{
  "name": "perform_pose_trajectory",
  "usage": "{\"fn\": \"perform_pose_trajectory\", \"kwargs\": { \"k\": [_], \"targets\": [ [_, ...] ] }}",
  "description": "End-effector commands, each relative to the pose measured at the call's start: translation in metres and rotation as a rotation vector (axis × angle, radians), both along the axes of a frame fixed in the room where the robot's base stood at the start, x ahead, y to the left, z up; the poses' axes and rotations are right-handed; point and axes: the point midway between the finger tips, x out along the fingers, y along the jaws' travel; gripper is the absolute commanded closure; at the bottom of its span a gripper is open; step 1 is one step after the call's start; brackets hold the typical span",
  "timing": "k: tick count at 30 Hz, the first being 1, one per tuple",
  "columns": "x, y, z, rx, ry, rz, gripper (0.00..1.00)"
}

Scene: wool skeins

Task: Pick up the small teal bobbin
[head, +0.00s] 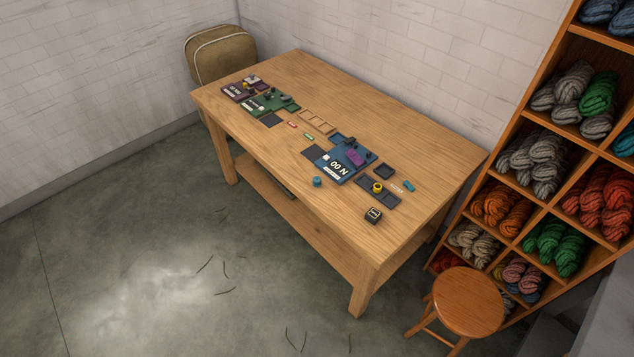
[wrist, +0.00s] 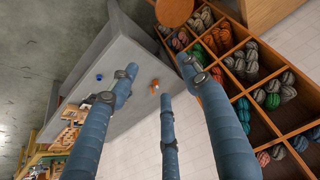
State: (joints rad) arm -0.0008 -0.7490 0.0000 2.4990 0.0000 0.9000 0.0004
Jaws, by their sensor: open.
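A small teal cylinder (head: 317,182), which looks like the teal bobbin, stands upright on the wooden table (head: 400,235) near its front edge, left of a blue board marked "OO N" (head: 340,170). Another small teal piece (head: 408,186) lies farther right on the table; its exact shape is too small to tell. My gripper (wrist: 157,75) shows in the wrist view with its blue fingers spread, open, with nothing held between them. It is not in the head view, and it is well away from the wooden table top. I cannot make out the teal bobbin in the wrist view.
A stool (head: 468,302) and wool shelves (head: 560,190) stand at the right. The wrist view shows a grey surface (wrist: 120,110) with small blue and orange items. The table's front right is clear.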

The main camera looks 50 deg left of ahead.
Motion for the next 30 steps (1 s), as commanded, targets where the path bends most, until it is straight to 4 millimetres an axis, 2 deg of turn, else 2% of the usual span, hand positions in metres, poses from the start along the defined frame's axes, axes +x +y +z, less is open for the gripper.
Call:
{"fn": "perform_pose_trajectory", "kwargs": {
  "k": [8, 14, 23, 30],
  "targets": [
    [0.02, 0.01, 0.008, 0.003, 0.01, 0.021, 0.52],
    [0.056, 0.032, 0.02, 0.008, 0.026, 0.055, 0.52],
    [0.123, 0.084, 0.033, 0.012, 0.053, 0.119, 0.52],
    [0.174, 0.139, 0.032, 0.015, 0.076, 0.168, 0.52]
  ]
}}
